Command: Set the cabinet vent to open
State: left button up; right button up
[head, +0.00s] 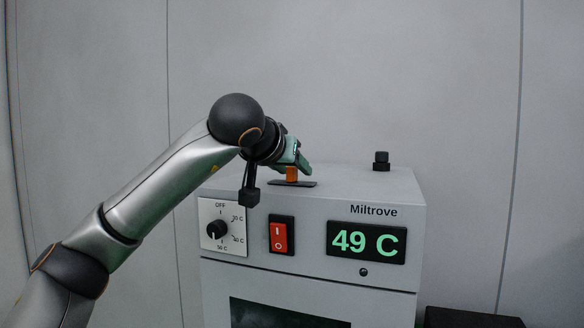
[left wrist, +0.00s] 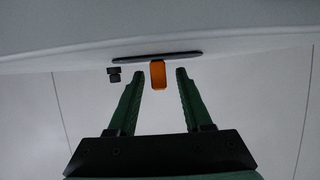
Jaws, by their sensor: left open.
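The cabinet (head: 312,210) is a light grey box labelled Miltrove. On its top, a dark flat plate (head: 303,184) carries a small orange tab (head: 292,173), which I take for the vent's slider. My left gripper (head: 303,160) is just above and behind the tab at the cabinet top. In the left wrist view, the green fingers (left wrist: 157,82) are open, one on each side of the orange tab (left wrist: 158,75), with a gap on both sides. The dark plate (left wrist: 170,56) lies behind the tab. No vent label is readable. My right gripper is not in view.
A black knob (head: 381,161) stands on the cabinet top to the right. The front has a temperature dial (head: 217,230), a red switch (head: 279,236) and a display (head: 366,243) reading 49 C. A dark box (head: 470,318) is at lower right. The grey wall behind is bare.

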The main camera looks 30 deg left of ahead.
pick_arm(q)
grip_shut()
dwell(0.3)
dwell(1.1)
